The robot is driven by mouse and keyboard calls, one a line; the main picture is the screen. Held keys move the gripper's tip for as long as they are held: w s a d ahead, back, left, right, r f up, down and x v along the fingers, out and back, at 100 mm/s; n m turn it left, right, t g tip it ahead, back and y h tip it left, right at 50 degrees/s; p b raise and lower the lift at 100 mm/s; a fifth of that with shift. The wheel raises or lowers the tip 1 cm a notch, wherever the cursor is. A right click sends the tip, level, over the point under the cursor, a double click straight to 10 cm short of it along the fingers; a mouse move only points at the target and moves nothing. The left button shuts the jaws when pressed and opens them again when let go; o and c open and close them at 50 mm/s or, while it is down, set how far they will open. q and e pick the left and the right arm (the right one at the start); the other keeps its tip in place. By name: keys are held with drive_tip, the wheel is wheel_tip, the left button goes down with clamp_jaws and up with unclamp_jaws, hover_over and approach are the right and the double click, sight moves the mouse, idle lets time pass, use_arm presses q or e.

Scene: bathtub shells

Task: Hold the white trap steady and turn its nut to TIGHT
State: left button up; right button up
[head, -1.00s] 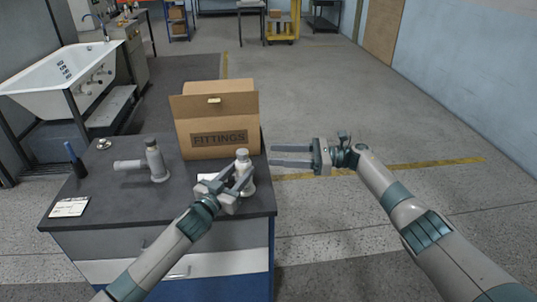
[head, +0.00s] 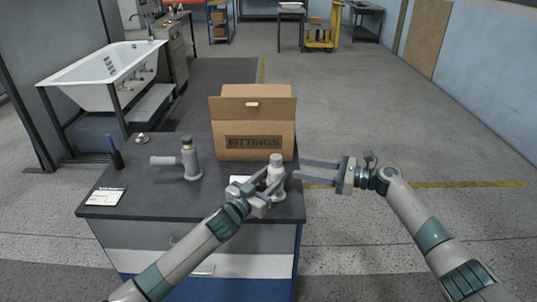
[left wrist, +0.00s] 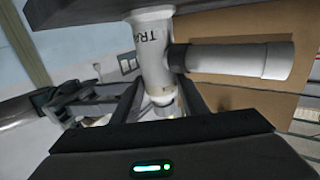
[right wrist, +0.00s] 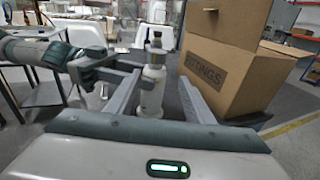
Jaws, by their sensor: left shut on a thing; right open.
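The white trap (head: 277,183) stands upright near the right front edge of the dark workbench. Its nut (head: 276,160) is at the upper end; no TIGHT mark is readable. My left gripper (head: 270,185) is shut on the trap's body from the front left. In the left wrist view the trap (left wrist: 152,50) shows lettering, partly cut off, and a side pipe to the right. My right gripper (head: 300,171) is open and empty, its fingertips just right of the trap at about nut height. In the right wrist view the trap (right wrist: 152,95) appears between the open fingers.
A FITTINGS box (head: 253,125) stands close behind the trap. A grey pipe fitting (head: 189,160), a dark bottle-shaped tool (head: 114,153) and a card (head: 105,196) are on the left of the bench (head: 150,210). A bathtub (head: 100,75) stands beyond, at left.

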sight(276, 159)
drive_tip(key=shift+s+a+r+m+t+h, duration=0.3)
drive_tip(key=shift+s+a+r+m+t, duration=0.3)
drive_tip(key=shift+t, duration=0.45)
drive_tip(key=shift+s+a+r+m+t+h, duration=0.3)
drive_tip(key=shift+s+a+r+m+t, duration=0.3)
drive_tip(key=shift+t, duration=0.45)
drive_tip(key=x, duration=1.2)
drive_tip(key=shift+d, duration=0.1)
drive_tip(key=c, duration=1.1)
